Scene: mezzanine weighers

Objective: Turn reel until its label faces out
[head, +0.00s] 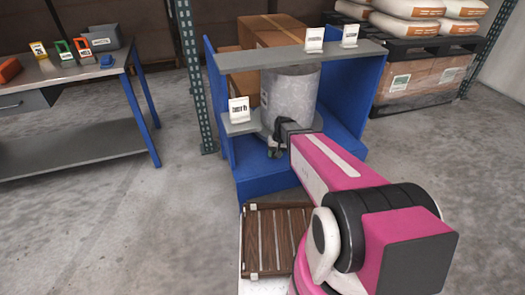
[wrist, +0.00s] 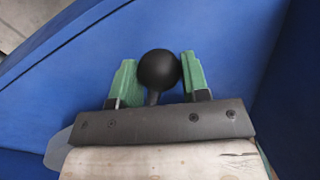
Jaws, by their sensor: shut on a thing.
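A grey, mottled cylinder (head: 292,92), which looks like the reel, stands upright inside the blue stand (head: 228,128). I cannot make out for sure a label on the side facing me. My gripper (head: 274,152) is low at the front of the cylinder, and my pink arm hides part of that area. In the wrist view, the two green fingers of my gripper (wrist: 160,75) are closed around a black ball knob (wrist: 157,68) on a short stem. The blue panel (wrist: 235,50) lies behind it. Where the knob attaches is hidden.
A grey shelf (head: 345,51) with small white cards spans above the cylinder. A small ledge (head: 240,128) with a card is at its left. A slatted wooden pallet (head: 265,240) lies in front. A workbench (head: 60,72) stands left; stacked sacks (head: 410,25) are behind right.

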